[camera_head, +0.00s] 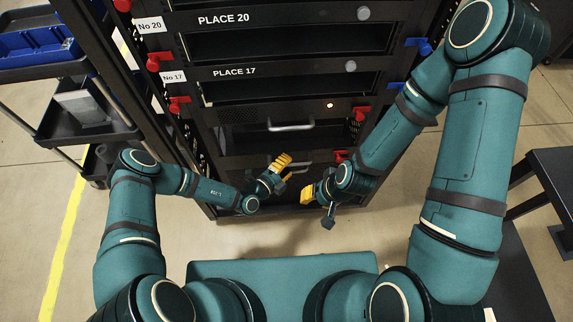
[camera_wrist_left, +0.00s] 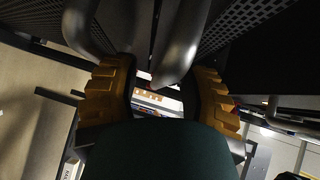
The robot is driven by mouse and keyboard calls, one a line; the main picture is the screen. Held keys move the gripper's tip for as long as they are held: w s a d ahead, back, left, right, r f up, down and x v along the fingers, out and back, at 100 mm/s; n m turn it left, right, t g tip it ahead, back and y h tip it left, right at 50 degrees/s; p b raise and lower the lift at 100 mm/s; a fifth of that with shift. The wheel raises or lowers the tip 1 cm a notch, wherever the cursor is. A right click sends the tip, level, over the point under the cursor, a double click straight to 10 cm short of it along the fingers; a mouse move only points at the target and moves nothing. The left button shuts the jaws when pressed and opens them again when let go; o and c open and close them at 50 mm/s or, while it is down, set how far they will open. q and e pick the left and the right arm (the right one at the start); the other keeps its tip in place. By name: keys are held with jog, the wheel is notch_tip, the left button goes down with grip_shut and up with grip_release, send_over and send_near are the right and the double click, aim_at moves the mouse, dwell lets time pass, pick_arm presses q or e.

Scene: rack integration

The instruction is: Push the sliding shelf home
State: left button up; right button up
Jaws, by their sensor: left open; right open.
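The black rack (camera_head: 290,45) stands in front of me. Its lower part has a dark unit with a silver handle (camera_head: 290,127) and a small orange light. Another handle (camera_head: 298,164) shows lower, close to my left gripper. I cannot tell for sure which unit is the sliding shelf or how far it stands out. My left gripper (camera_head: 279,171), with yellow fingers, is open low at the rack front. In the left wrist view a metal handle (camera_wrist_left: 180,48) passes by its spread fingers (camera_wrist_left: 165,98); contact is unclear. My right gripper (camera_head: 318,195) is open, lower and to the right.
Empty bays marked PLACE 20 (camera_head: 224,19) and PLACE 17 (camera_head: 234,72) are above. Red latches (camera_head: 179,104) and blue latches (camera_head: 396,86) line the rack sides. A cart with blue bins (camera_head: 35,42) stands left. A dark table (camera_head: 552,172) stands right.

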pick_arm(q)
jog(key=shift+a, duration=0.1)
jog(key=v, duration=1.2)
